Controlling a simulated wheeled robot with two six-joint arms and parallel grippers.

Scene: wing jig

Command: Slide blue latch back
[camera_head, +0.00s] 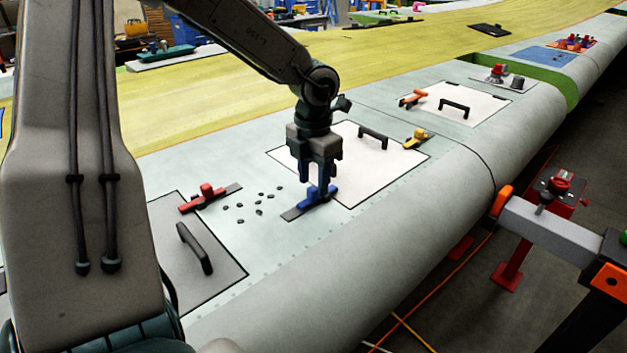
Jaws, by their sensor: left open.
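The blue latch (321,195) sits on a grey rail plate (293,213) on the wing surface, beside the lower left edge of a white access panel (350,185). My left gripper (317,192) points down right over the latch. Its two fingers are apart, one on each side of the latch's raised part. They hide some of the latch, and I cannot tell whether they touch it. My right gripper is not in view.
A red latch (208,195) lies to the left, near a grey panel with a black handle (195,248). Several small dark pieces (258,212) lie between the latches. A yellow latch (416,139) and a black handle (373,137) are farther back. The rounded wing edge is at right.

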